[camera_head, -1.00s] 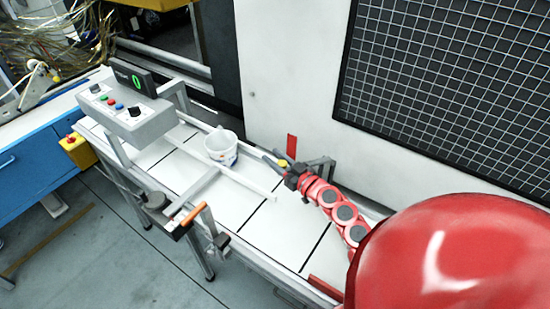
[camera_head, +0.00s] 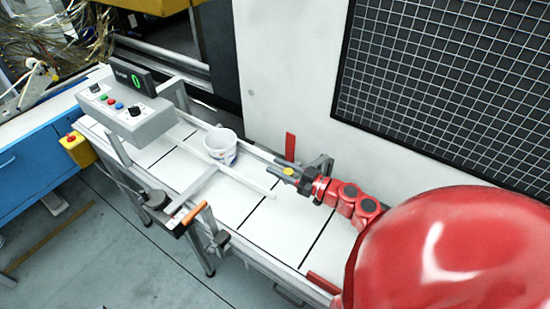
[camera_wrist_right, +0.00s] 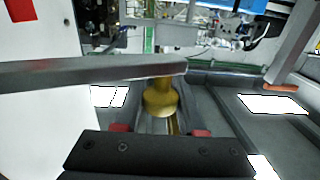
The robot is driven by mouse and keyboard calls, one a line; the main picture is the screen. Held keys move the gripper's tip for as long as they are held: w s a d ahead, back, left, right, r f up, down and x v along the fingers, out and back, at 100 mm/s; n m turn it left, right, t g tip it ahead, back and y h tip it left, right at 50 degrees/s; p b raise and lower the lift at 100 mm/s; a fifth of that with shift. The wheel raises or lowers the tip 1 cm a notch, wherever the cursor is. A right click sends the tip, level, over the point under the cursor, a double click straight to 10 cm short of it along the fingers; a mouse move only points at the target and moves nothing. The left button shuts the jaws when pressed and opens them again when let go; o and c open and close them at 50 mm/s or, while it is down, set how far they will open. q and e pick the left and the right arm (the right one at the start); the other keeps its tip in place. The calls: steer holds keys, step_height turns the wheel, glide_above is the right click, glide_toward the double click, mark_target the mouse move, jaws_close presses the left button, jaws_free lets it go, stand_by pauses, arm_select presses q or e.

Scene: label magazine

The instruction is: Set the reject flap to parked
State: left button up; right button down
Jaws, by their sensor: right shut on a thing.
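My right gripper (camera_head: 294,175) reaches in from the right over the far side of the white conveyor. It is shut on a small yellow knob (camera_head: 288,170), which also shows in the right wrist view (camera_wrist_right: 160,97) between the red-tipped fingers (camera_wrist_right: 160,132). The knob sits by a grey bar (camera_wrist_right: 90,70), which I take to be the reject flap's lever. A thin pale strip (camera_head: 250,188) lies across the conveyor. Whether this strip is the flap, I cannot tell. The base of the knob is partly hidden by the fingers. My left gripper is out of view.
A white bucket (camera_head: 221,146) stands on the conveyor left of my gripper. A red upright tab (camera_head: 290,147) is behind it. A control box (camera_head: 130,115) stands at the far left; an orange handle (camera_head: 194,213) is at the near edge.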

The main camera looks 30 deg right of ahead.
steer(key=s+n+g+y, duration=0.1)
steer(key=s+n+y, duration=0.1)
steer(key=s+y, duration=0.1)
steer(key=shift+s+d+g, duration=0.1)
steer(key=shift+s+g, duration=0.05)
steer(key=shift+g, duration=0.25)
steer(key=s+n+g+y, duration=0.2)
steer(key=shift+s+d, duration=0.1)
steer(key=shift+s, duration=0.25)
steer(key=c, duration=0.5)
jaws_free()
steer(key=shift+s, duration=0.1)
